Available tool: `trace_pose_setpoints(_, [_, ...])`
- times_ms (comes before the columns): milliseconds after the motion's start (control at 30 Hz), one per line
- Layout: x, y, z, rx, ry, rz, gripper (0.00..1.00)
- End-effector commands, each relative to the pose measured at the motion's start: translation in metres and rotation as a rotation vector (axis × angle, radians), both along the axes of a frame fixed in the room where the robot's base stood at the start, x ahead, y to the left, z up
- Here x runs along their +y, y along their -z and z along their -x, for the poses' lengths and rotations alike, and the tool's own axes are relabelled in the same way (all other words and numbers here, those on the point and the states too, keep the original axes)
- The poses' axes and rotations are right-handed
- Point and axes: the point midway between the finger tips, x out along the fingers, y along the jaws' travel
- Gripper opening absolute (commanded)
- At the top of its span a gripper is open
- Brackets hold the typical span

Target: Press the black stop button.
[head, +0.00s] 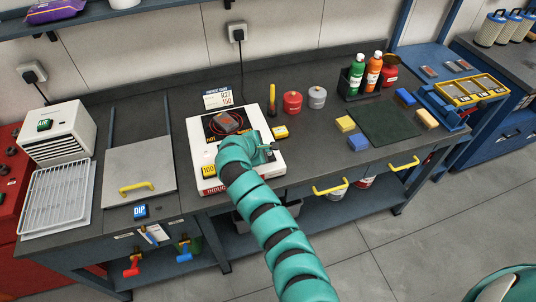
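I cannot make out a black stop button in the head view. My gripper (267,150) is over the heater's front right part, at the end of my teal arm. The arm hides much of the heater's front. The gripper's fingers are too small and hidden to tell whether they are open, or whether they touch the heater.
A lidded tank with a yellow handle (138,187) is on the left. A dark green mat (388,122) with sponges around it is on the right.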

Motion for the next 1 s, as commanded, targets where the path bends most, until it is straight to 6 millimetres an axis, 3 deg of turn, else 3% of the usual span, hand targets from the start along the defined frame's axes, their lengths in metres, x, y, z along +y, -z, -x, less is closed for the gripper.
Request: trace_pose_setpoints(1000, [0.0, 0.008, -0.0001, 0.0, 0.0, 0.0, 0.0])
